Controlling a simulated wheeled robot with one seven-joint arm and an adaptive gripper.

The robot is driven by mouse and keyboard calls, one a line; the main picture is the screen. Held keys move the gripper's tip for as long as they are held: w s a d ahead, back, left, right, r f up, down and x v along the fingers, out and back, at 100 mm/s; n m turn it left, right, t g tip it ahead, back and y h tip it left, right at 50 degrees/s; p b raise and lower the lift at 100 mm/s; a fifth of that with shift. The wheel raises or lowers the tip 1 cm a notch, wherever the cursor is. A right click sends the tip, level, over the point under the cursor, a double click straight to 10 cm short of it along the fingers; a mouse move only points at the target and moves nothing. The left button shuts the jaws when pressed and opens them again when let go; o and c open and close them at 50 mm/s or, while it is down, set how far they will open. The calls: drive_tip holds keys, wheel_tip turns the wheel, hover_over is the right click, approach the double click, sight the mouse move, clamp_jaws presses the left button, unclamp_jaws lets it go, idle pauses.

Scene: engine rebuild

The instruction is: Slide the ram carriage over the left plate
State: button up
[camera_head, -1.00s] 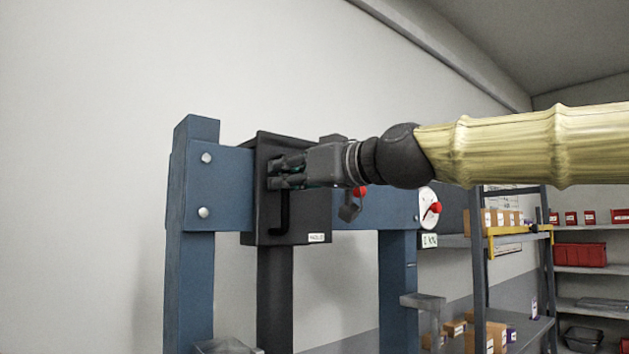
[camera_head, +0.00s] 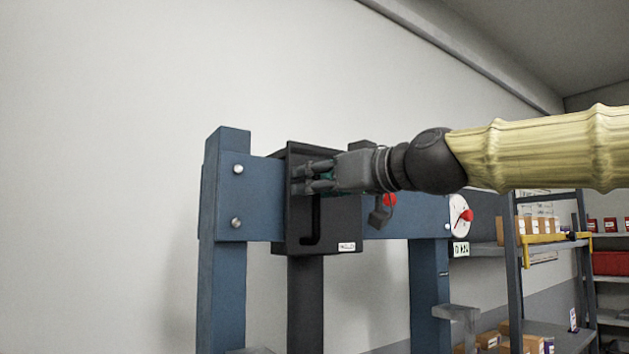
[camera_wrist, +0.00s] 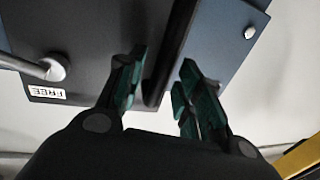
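The ram carriage (camera_head: 344,222) is a dark grey box on the blue press frame's crossbeam (camera_head: 262,205), right of the left post. A dark upright handle (camera_head: 309,232) is on its front face. My gripper (camera_head: 296,180) is at the carriage's front, near the handle's upper part. In the wrist view, my gripper's green-padded fingers (camera_wrist: 162,92) are apart, with the dark handle (camera_wrist: 163,75) between them and a gap visible on the right. The carriage face (camera_wrist: 85,30) carries an upside-down "FREE" label. The left plate is not clearly visible; only a grey edge shows at the bottom.
The blue left post (camera_head: 222,280) and right post (camera_head: 430,290) flank a dark ram column (camera_head: 306,300). A gauge (camera_head: 460,214) with a red needle is on the right, with a red knob (camera_head: 389,200) nearby. Shelves with boxes (camera_head: 540,225) stand at the right.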

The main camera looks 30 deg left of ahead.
drive_tip(key=shift+s+d, duration=0.15)
drive_tip(key=shift+d, duration=0.2)
drive_tip(key=s+d, duration=0.1)
drive_tip(key=d, duration=1)
drive_tip(key=shift+s, duration=0.4)
drive_tip(key=shift+d, duration=0.1)
